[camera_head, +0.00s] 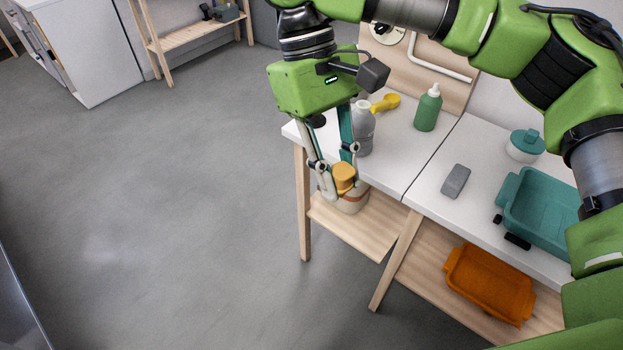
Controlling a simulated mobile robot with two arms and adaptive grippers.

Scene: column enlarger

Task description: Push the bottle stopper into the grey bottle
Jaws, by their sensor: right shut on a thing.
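The grey bottle (365,135) stands upright on the white worktop near its left end, partly hidden behind a finger of my right gripper. My right gripper (339,180) points down beside the table's left front edge, in front of and below the bottle in the picture. It is shut on a small orange-yellow piece that looks like the bottle stopper (344,177). The stopper is apart from the bottle. Its lower end is hard to make out against a beige container behind it. My left gripper is not in view.
The beige container (351,201) is on the lower shelf below my right gripper. A grey block (456,181), teal tray (514,200) and lidded jar (524,147) are farther right. The left floor is clear.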

